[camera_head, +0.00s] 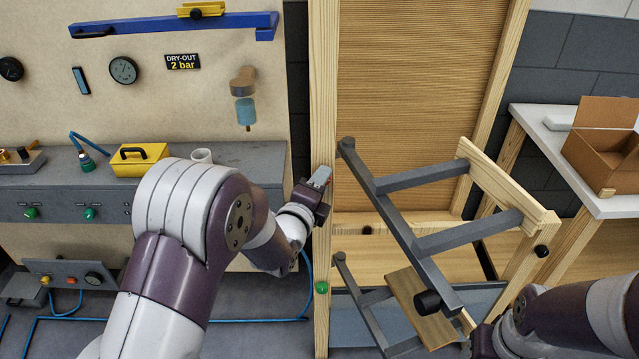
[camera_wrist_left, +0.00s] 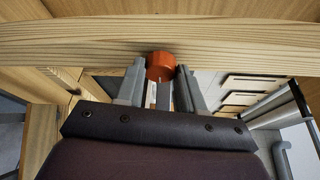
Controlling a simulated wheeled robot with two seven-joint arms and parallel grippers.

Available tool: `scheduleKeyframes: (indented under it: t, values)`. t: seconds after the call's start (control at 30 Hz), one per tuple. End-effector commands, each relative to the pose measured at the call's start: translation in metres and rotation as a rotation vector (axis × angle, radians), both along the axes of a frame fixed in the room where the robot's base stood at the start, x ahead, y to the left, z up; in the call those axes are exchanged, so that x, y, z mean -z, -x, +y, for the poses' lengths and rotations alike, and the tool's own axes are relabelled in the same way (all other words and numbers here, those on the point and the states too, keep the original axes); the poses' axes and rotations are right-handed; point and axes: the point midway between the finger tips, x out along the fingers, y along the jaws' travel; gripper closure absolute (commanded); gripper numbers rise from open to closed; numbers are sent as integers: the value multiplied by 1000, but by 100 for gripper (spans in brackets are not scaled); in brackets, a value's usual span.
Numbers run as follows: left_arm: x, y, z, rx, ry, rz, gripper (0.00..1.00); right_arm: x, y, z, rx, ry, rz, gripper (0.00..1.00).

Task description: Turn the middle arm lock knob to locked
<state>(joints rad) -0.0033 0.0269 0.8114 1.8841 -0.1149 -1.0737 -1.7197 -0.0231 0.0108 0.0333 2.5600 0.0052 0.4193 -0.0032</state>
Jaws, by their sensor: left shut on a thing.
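An orange knob (camera_wrist_left: 160,67) sits on the face of a wooden post, which runs across the left wrist view (camera_wrist_left: 230,37). My left gripper (camera_wrist_left: 158,85) has its two grey fingers on either side of this knob and is shut on it. In the head view my left gripper (camera_head: 320,180) is at the upright post (camera_head: 323,100), and the knob is mostly hidden by the fingers. Any pointer or marking on the knob is not readable. A green knob (camera_head: 321,287) is lower on the same post. My right arm shows at the lower right, its fingers not discernible.
Grey bars with a wooden frame (camera_head: 490,180) jut out right of the post, with a black knob (camera_head: 427,302) below. A workbench (camera_head: 110,205) with a yellow box (camera_head: 140,160) stands at left. A cardboard box (camera_head: 605,150) sits on a white table at right.

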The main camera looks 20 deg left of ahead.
Motion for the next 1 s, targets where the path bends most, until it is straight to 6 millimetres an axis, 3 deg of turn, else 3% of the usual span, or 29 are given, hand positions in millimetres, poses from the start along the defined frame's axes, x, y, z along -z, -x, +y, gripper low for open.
scheduleKeyframes:
  t: [0.2,0.23,0.3,0.67,0.77,1.0]
  values:
    - [2,0,0,0,-1,3,93,0,0,0,0,0,0,37]
    - [2,0,0,0,-1,3,56,0,0,0,0,0,0,37]
    - [1,0,0,0,-1,3,37,0,0,0,0,0,0,37]
    - [0,6,1,0,0,1,37,1,0,0,0,0,0,37]
    - [-1,22,3,0,0,1,37,2,0,0,0,0,0,37]
    - [-7,86,10,-1,0,-1,37,5,0,0,0,0,0,37]
